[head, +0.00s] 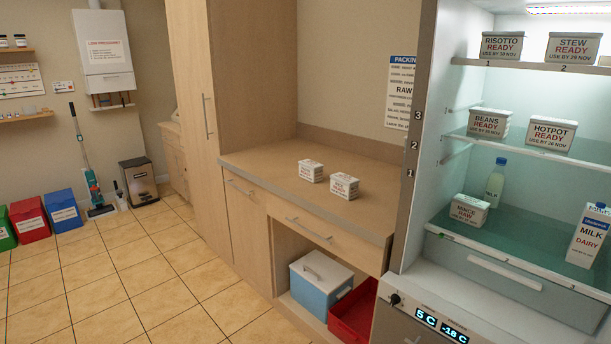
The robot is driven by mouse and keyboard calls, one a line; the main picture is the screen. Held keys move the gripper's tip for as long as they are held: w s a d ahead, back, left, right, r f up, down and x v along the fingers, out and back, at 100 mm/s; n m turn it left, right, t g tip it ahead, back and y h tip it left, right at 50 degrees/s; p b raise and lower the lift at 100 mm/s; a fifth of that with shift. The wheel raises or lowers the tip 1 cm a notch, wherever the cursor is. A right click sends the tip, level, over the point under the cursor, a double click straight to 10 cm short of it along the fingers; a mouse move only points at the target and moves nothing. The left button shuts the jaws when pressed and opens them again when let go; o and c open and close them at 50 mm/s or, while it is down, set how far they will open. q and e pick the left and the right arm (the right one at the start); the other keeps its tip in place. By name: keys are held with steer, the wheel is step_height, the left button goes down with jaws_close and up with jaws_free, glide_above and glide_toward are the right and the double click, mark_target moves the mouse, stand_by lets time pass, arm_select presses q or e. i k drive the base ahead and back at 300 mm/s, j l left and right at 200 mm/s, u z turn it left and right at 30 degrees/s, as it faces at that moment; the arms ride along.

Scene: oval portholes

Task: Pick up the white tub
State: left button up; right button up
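Several white tubs with printed labels are in the head view. Two stand on the wooden counter: a left one (311,171) and a right one (344,186), slightly apart. In the open fridge, tubs marked RISOTTO READY (502,45) and STEW READY (573,48) stand on the top shelf. Tubs marked BEANS READY (490,123) and HOTPOT READY (550,134) stand on the middle shelf. A tub marked MINCE RAW (469,209) stands on the lower shelf. Neither of my grippers is in view.
A milk carton (588,235) and a bottle (495,183) share the lower fridge shelf. A blue cool box (320,285) and a red crate (354,312) sit under the counter (262,163). The tiled floor is open at left; coloured bins (30,219) line the wall.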

mark_target(311, 171)
steer(key=i+j+z, duration=0.1)
steer(key=i, duration=0.25)
steer(key=i+j+z, duration=0.15)
steer(key=i, duration=0.25)
steer(key=i+j+z, duration=0.1)
steer(key=i+j, duration=0.15)
steer(key=i, duration=0.1)
